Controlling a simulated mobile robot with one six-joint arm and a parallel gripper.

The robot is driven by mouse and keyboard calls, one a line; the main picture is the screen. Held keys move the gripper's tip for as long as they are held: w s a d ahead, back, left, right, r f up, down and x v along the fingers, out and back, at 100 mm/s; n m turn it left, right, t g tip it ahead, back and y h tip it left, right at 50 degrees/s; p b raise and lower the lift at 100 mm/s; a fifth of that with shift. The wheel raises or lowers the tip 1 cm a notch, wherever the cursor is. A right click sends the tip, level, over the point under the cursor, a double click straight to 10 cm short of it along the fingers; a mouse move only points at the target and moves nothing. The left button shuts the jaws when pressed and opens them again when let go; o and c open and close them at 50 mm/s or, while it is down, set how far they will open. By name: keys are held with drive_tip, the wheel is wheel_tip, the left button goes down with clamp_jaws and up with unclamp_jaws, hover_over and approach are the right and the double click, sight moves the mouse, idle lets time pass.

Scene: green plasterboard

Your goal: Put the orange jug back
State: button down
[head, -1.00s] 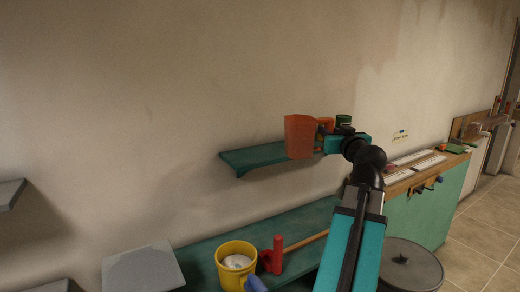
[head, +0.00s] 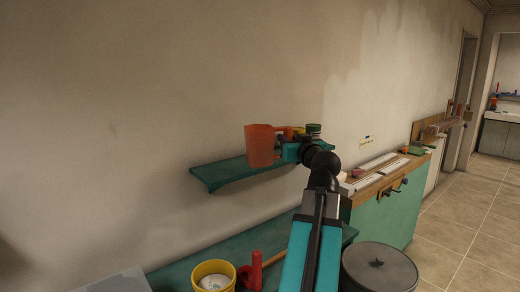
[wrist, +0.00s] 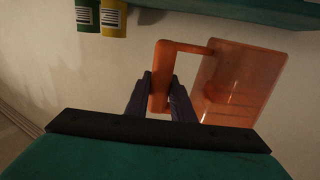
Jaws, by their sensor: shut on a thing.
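The orange jug (head: 261,146) is upright in the head view, in front of the small green wall shelf (head: 222,173). My gripper (head: 287,148) is shut on the jug's handle, to the right of its body. In the wrist view the jug (wrist: 243,80) is at right, its handle between the two dark fingers of my gripper (wrist: 160,95). The shelf's edge (wrist: 235,9) runs along the top there. I cannot tell whether the jug touches the shelf.
A green can (head: 314,128) and a yellow can (head: 299,130) stand behind my gripper. Below are a yellow bucket (head: 213,276), a red-handled tool (head: 256,268) and a dark lidded bin (head: 380,268). The shelf's left part is bare.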

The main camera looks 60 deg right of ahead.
drive_tip(key=w+a+f+p+x, duration=0.1)
drive_tip(key=p+x, duration=0.2)
drive_tip(key=x, duration=1)
drive_tip(key=shift+a+p, duration=0.2)
drive_tip(key=shift+p, duration=0.1)
drive_tip(key=shift+w+d, duration=0.1)
drive_tip(key=shift+w, duration=0.15)
drive_tip(key=shift+w+d+f+p, duration=0.15)
drive_tip(key=shift+f+p, duration=0.15)
drive_tip(key=shift+f, duration=0.3)
drive_tip(key=shift+w+f+p, duration=0.1)
drive_tip(key=shift+f+p, duration=0.15)
drive_tip(key=shift+f, duration=0.4)
drive_tip(key=shift+w+d+f+p, duration=0.15)
drive_tip(key=shift+f+p, duration=0.15)
drive_tip(key=shift+f, duration=0.45)
drive_tip(key=c, duration=1.5)
unclamp_jaws()
drive_tip(key=shift+c, duration=0.2)
